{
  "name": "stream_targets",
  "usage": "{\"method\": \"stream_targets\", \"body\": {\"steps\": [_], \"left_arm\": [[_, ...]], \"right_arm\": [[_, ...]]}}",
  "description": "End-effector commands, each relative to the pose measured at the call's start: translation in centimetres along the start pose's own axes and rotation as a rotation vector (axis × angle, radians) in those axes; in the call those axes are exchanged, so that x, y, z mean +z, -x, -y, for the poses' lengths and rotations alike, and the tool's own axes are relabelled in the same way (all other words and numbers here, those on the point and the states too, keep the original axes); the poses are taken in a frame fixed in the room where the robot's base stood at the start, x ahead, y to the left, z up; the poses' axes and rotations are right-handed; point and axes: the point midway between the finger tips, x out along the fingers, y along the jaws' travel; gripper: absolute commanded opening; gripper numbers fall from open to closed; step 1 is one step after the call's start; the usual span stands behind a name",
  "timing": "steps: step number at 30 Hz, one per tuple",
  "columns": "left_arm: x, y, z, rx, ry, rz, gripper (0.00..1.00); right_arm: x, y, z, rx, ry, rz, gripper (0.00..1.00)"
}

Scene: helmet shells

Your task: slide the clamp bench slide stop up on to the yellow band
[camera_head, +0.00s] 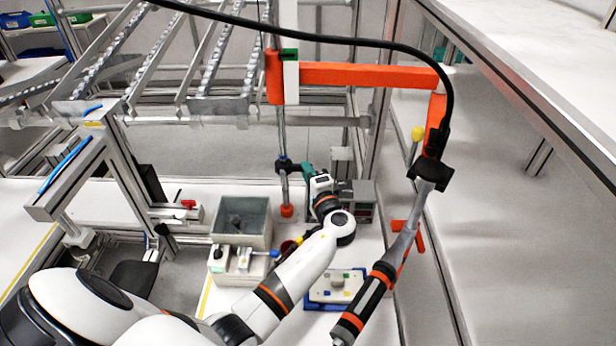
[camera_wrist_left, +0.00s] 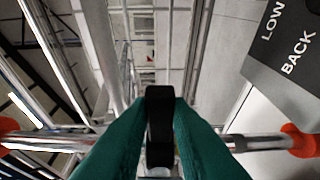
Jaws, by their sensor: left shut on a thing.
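The slide stop is a black collar (camera_head: 284,166) on an upright metal rod (camera_head: 282,130), somewhat below the rod's middle, above the orange foot (camera_head: 287,211). My left gripper (camera_head: 306,169) reaches it from the right. In the left wrist view, its green fingers (camera_wrist_left: 160,125) are shut on a black part of the stop (camera_wrist_left: 160,110), with the shiny rod (camera_wrist_left: 262,142) running crosswise behind. I cannot make out a yellow band on the rod in either view. My right gripper is not in view.
An orange clamp arm (camera_head: 370,75) spans above my left arm. A tool (camera_head: 378,285) hangs on a black cable at the right. A grey bin (camera_head: 242,205) stands left of my forearm. A grey panel reading LOW BACK (camera_wrist_left: 290,50) shows in the left wrist view.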

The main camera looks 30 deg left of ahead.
Motion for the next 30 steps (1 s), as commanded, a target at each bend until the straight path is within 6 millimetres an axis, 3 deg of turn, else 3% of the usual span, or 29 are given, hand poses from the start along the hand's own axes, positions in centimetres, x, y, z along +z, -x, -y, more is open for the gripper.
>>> {"method": "stream_targets", "body": {"steps": [3,4,6,17,30], "left_arm": [[0.0,0.0,0.0,0.002,0.001,0.001,0.0],[0.1,0.0,0.0,0.002,0.001,0.001,0.19],[0.0,0.0,0.0,0.001,0.001,0.001,0.27],[0.1,0.8,0.3,-0.001,0.001,0.002,0.27],[0.1,9.2,0.5,-0.002,0.003,0.002,0.27]], "right_arm": [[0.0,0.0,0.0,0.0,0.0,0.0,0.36],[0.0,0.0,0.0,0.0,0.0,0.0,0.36],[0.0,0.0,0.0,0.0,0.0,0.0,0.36],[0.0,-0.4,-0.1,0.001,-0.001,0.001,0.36],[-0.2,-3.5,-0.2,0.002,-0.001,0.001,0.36]]}}
